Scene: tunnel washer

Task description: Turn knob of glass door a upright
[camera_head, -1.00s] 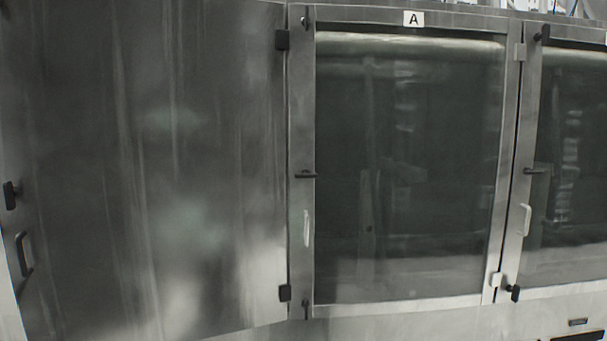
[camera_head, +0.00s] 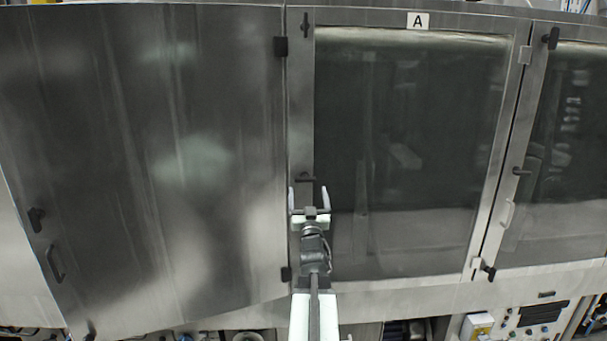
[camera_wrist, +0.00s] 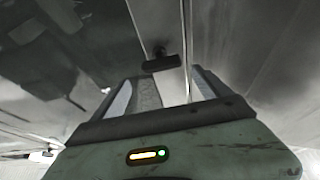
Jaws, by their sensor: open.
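Glass door A (camera_head: 410,150) stands closed, with its label "A" (camera_head: 418,20) above it. On its left frame, the dark middle knob (camera_head: 304,178) lies crosswise, close to horizontal. The same frame's top knob (camera_head: 305,25) is upright. My gripper (camera_head: 309,192) is open in front of the left frame, just below the middle knob in the head view. In the wrist view a dark crosswise knob (camera_wrist: 162,62) shows just beyond and between my open fingertips (camera_wrist: 162,80), with no contact visible.
A large steel panel (camera_head: 150,150) with a handle (camera_head: 55,263) is on the left. Another glass door (camera_head: 570,150), with its own knobs, is on the right. Pipes and a control box (camera_head: 477,326) sit below the doors.

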